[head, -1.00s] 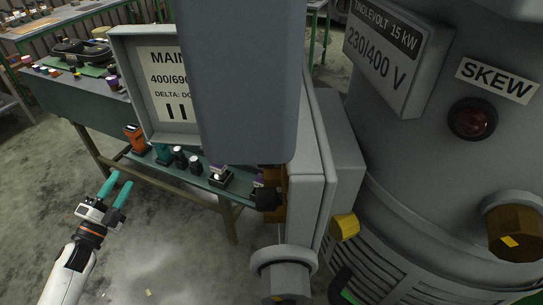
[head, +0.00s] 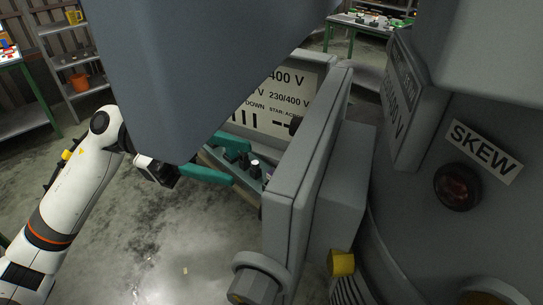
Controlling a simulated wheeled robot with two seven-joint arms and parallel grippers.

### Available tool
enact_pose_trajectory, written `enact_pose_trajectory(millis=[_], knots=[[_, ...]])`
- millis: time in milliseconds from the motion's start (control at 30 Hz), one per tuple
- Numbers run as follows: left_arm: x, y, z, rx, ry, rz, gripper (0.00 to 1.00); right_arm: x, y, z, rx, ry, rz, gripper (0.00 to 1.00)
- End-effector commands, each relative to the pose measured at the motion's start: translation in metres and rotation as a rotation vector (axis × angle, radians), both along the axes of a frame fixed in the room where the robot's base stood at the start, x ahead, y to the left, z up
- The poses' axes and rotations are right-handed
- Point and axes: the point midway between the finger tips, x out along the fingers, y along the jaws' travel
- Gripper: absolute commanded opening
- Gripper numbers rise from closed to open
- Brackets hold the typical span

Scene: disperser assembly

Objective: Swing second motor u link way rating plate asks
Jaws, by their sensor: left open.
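The motor's grey terminal box (head: 300,165) stands open, seen edge-on. The label inside its cover (head: 285,95) reads "230/400 V" and "DOWN" beside black bars. The rating plate (head: 404,95) on the motor (head: 430,230) shows at a steep angle, and its lettering is only partly readable. My right gripper is not in view.
A large blue-grey body (head: 190,60) blocks the upper middle of the view. A yellow plug (head: 341,263) sticks out below the box. The floor (head: 170,240) at lower left is clear.

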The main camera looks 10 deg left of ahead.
Motion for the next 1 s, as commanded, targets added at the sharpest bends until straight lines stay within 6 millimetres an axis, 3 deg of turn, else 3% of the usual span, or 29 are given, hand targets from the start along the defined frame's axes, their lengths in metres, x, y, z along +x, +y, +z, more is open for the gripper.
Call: enact_pose_trajectory(millis=[33, 300, 733, 767, 1000], knots=[[-0.003, -0.011, 0.006, -0.003, 0.0, -0.005, 0.43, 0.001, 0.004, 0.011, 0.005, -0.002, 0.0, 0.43], [-0.011, -0.053, 0.004, -0.003, 0.003, -0.002, 0.43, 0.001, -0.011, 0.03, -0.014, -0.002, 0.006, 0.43], [-0.012, -0.065, 0.0, -0.002, 0.002, 0.001, 0.43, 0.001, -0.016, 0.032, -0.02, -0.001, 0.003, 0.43], [-0.012, -0.065, 0.0, -0.002, 0.002, 0.001, 0.42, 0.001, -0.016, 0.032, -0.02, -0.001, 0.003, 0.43], [-0.012, -0.064, 0.0, -0.002, 0.002, 0.0, 0.02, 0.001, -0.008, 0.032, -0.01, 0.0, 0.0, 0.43]])
